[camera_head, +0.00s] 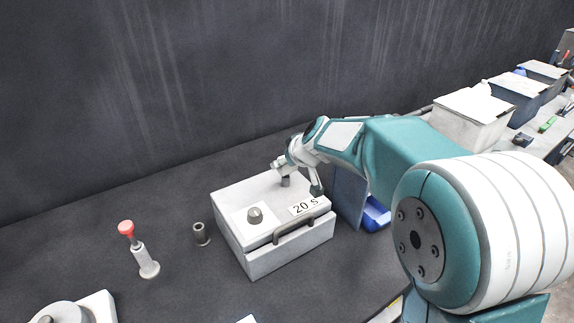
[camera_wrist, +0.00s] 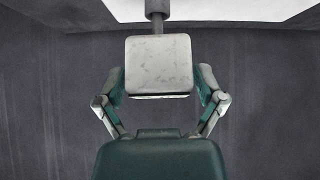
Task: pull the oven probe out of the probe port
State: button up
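The oven is a pale box (camera_head: 250,262) with a knob, a front handle and a "20 S" label. A dark collar (camera_head: 286,182) stands on its lid, with my gripper (camera_head: 284,168) directly over it. In the wrist view, a pale square block (camera_wrist: 159,66), which looks like the probe's head, sits between the fingers of my gripper (camera_wrist: 160,76). A grey stem (camera_wrist: 155,14) runs from the block toward the oven's pale top (camera_wrist: 225,10). The fingers flank the block closely. I cannot tell whether they press on it. The probe's lower end is hidden.
Several crates, such as a pale one (camera_head: 468,128), stand at the far right. A dark wall (camera_head: 200,90) is behind.

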jog(key=c, duration=0.5)
notch_tip(320, 180, up, 18)
jog(key=shift+c, duration=0.2)
